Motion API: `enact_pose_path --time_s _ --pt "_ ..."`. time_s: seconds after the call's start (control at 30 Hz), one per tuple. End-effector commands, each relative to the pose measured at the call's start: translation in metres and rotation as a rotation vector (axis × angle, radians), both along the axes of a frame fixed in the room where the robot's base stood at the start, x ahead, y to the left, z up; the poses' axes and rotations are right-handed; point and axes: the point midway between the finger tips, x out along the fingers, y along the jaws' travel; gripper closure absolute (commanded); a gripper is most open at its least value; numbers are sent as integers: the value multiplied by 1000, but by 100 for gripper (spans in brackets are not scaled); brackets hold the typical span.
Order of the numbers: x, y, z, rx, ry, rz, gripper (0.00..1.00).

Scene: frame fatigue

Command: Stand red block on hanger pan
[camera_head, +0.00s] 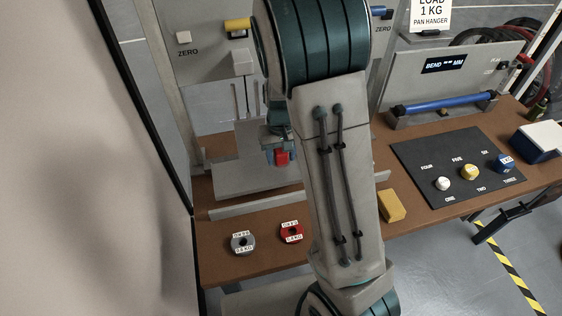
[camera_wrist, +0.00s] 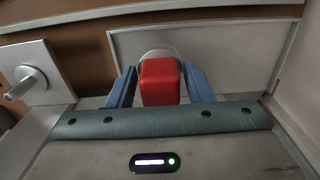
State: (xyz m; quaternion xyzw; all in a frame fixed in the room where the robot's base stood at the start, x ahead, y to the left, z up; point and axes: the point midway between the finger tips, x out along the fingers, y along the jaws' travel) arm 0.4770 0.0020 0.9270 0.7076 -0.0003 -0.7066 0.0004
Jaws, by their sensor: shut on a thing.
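The red block (camera_head: 281,157) hangs low under my arm, in front of the grey machine. In the wrist view the red block (camera_wrist: 160,82) sits between the two blue fingers of my gripper (camera_wrist: 160,90), which is shut on it. My gripper (camera_head: 279,143) is partly hidden by my own arm in the head view. A pale round rim (camera_wrist: 160,52) shows just beyond the block; it may be the hanger pan, but the block covers most of it. I cannot tell whether block and rim touch.
A grey plate (camera_head: 245,180) lies below. A yellow block (camera_head: 391,205) and a black mat (camera_head: 437,168) with several knobs are right of my arm. A sign (camera_head: 430,14) reads "LOAD 1 KG PAN HANGER".

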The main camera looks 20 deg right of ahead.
Motion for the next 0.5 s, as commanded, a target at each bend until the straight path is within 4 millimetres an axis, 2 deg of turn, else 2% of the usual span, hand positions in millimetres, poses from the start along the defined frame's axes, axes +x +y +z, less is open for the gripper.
enact_pose_path --time_s 0.3,0.5 --pt "-1 -1 -37 -1 3 -2 82" --pt "0 -1 -40 0 0 -1 82"
